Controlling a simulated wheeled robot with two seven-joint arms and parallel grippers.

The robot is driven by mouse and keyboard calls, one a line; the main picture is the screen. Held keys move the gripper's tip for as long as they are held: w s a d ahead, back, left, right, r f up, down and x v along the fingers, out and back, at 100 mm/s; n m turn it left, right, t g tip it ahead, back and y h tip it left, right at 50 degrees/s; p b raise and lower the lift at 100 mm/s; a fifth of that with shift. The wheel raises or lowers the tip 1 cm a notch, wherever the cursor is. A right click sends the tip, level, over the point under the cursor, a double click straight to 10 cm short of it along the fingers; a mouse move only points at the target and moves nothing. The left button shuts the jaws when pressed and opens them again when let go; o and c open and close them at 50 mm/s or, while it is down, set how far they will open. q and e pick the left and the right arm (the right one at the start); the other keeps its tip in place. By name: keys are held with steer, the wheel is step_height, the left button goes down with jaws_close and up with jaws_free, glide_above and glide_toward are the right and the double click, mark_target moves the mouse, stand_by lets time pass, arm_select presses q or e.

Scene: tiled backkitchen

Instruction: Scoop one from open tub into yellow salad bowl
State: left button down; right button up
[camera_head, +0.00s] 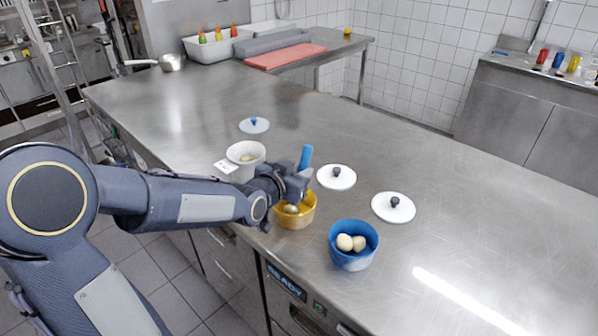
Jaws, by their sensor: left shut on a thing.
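A yellow bowl (308,215) stands on the steel counter near its front edge. My left gripper (297,183) is directly above it, shut on a scoop with a blue handle (305,156) that points up. A rounded, shiny shape (291,209), which looks like the scoop's head, shows inside the bowl; whether it carries anything I cannot tell. A white open tub (245,172) stands behind and left of the bowl, with something pale inside. A blue open tub (351,262) stands at front right, holding pale round pieces (350,242). My right gripper is out of view.
White lids with knobs lie on the counter: one (245,127) behind the white tub, one (336,183) right of the yellow bowl, one (380,212) behind the blue tub. The counter's right side and far middle are clear. A red board (285,57) lies far back.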

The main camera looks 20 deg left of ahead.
arm_select(q)
steer(key=shift+f+b, duration=0.4)
steer(key=shift+b, duration=0.15)
stand_by(1.3)
step_height(320, 180, up, 12)
steer(key=p, duration=0.7)
steer(key=shift+s+f, duration=0.1)
steer(key=shift+f, duration=0.05)
stand_by(0.6)
